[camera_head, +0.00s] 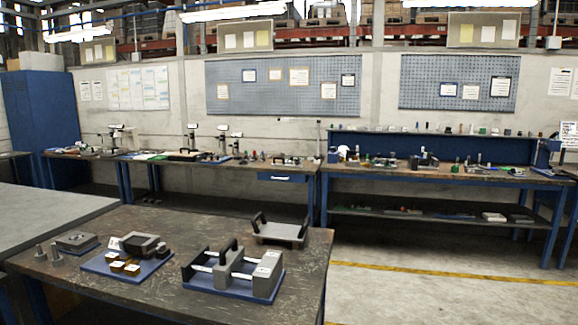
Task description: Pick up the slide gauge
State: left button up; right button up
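A fixture that looks like the slide gauge (235,270) sits on the dark worktable in front of me, right of the table's middle. It has grey blocks joined by light rods, a black handle on top and a blue base plate. No label on it is readable, so I cannot be sure of its name. Neither of my grippers shows in the head view. Nothing is seen touching the fixture.
The dark worktable (70,282) also holds a blue-based fixture with brass-coloured blocks (125,265), a small grey block fixture (76,241), grey pegs (55,251) and a black-handled tray (279,232). Cluttered benches (450,175) line the wall. Open floor (430,275) lies right.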

aim_at(287, 161)
jog(key=i+l+z, duration=0.3)
jog(key=l+z, duration=0.15)
jog(key=i+l+z, duration=0.7)
jog(key=z, duration=0.15)
jog(key=i+u, duration=0.25)
jog(key=i, duration=0.4)
jog(key=i+l+u, duration=0.25)
jog(key=i, duration=0.45)
jog(key=i+j+u, duration=0.15)
jog(key=i, duration=0.55)
jog(key=i+u, duration=0.2)
jog(key=i, duration=0.45)
jog(key=i+l+u, duration=0.15)
jog(key=i, duration=0.55)
jog(key=i+l+u, duration=0.15)
jog(key=i, duration=0.5)
jog(key=i+u, duration=0.7)
jog(key=i+l+u, duration=0.1)
jog(key=i+u, duration=0.25)
jog(key=i+j+u, duration=0.1)
jog(key=i+u, duration=0.95)
